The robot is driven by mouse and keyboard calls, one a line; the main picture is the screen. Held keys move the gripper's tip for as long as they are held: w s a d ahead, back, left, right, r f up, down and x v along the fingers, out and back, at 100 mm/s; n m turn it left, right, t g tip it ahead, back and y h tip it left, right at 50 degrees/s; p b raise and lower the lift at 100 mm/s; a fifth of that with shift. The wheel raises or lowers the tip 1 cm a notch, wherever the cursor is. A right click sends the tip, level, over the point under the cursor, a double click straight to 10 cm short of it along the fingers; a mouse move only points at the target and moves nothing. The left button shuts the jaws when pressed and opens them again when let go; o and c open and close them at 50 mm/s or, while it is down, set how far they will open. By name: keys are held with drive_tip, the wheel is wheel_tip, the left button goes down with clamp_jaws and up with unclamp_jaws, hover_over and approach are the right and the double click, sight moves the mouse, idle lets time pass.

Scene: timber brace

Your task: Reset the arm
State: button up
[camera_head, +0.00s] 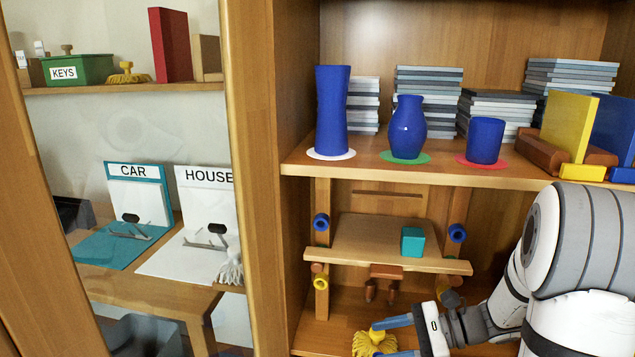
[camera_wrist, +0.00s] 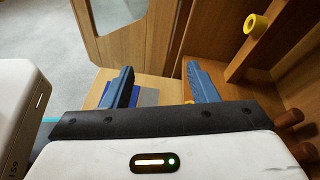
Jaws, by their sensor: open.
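My gripper (camera_head: 377,341) is low in the cabinet at the lower right of the head view, below the small wooden shelf. Its two blue fingers point left and are apart, with a yellow mop-like object (camera_head: 362,343) by their tips. The wrist view also shows my gripper (camera_wrist: 159,68) with its fingers spread and nothing held between them. My white and grey arm reaches in from the right edge of the head view.
A small wooden shelf board (camera_head: 370,240) bearing a teal cube (camera_head: 412,241) is above my gripper. Blue pegs (camera_head: 321,222) and yellow pegs (camera_head: 320,284) stick out of its uprights. Higher, a shelf (camera_head: 440,177) holds blue vases (camera_head: 408,128). A wooden-framed door (camera_head: 250,180) stands left.

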drive_tip(key=s+a+r+n+g+h+p, duration=0.3)
drive_tip(key=s+r+n+h+p, duration=0.45)
drive_tip(key=s+r+p, duration=0.4)
drive_tip(key=s+d+r+n+t+h+p, duration=0.1)
drive_tip(key=d+r+n+h+p, duration=0.1)
drive_tip(key=r, duration=0.5)
drive_tip(key=s+d+r+n+t+h+p, duration=0.1)
drive_tip(key=r+n+t+h+p, duration=0.1)
drive_tip(key=r+n+h+p, duration=0.2)
wheel_tip(320, 180, up, 4)
drive_tip(key=n+p, duration=0.3)
drive_tip(key=shift+d+t, duration=0.3)
drive_tip(key=shift+d, duration=0.05)
